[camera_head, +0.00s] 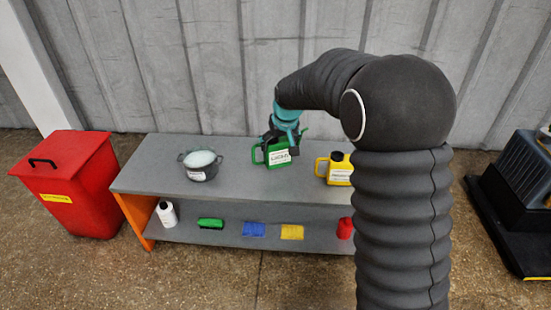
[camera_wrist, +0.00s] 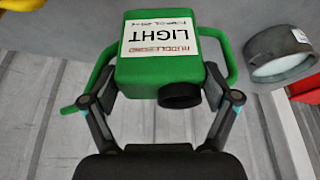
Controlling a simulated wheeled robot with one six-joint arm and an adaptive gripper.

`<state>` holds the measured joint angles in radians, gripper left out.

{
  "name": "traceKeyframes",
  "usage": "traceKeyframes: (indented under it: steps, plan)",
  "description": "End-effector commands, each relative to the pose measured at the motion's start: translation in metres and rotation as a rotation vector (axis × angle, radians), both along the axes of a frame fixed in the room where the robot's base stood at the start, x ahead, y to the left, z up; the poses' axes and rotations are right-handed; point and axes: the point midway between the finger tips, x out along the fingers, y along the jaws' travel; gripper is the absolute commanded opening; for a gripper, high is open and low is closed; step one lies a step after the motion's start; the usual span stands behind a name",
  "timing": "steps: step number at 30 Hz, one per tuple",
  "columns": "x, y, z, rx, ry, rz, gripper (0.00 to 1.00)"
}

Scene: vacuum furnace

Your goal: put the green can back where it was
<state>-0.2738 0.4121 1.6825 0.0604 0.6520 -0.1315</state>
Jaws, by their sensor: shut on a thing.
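The green can (camera_head: 279,157) has a white label, a side handle and a spout. It is upright over the back middle of the grey bench top (camera_head: 240,185), between the grey pot and the yellow can. I cannot tell whether its base touches the bench. My gripper (camera_head: 284,139) comes down on it from above and is shut on its upper part. In the wrist view the green can (camera_wrist: 158,75) appears upside down, with its dark cap between my two fingers (camera_wrist: 162,100) and its label reading "LIGHT".
A grey pot (camera_head: 200,172) stands left and a yellow can (camera_head: 340,177) right on the bench. The lower shelf holds a white bottle (camera_head: 167,213), several coloured items and a red one (camera_head: 345,229). A red bin (camera_head: 75,195) stands left. A corrugated wall (camera_head: 230,60) is behind.

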Motion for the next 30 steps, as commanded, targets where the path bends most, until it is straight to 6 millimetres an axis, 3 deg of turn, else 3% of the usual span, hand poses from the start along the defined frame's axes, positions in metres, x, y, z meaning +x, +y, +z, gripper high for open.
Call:
traceKeyframes:
  steps: [8,16,28,29,30]
  plan:
    - [-0.01,0.01,-0.013,0.001,0.0,-0.003,0.43]
    - [-0.009,0.009,-0.047,0.0,0.001,-0.003,0.43]
    - [-0.009,0.009,-0.052,0.001,0.0,-0.004,0.43]
    - [-0.009,0.009,-0.052,0.001,0.0,-0.004,0.92]
    - [-0.009,0.009,-0.051,0.001,0.0,-0.004,1.0]
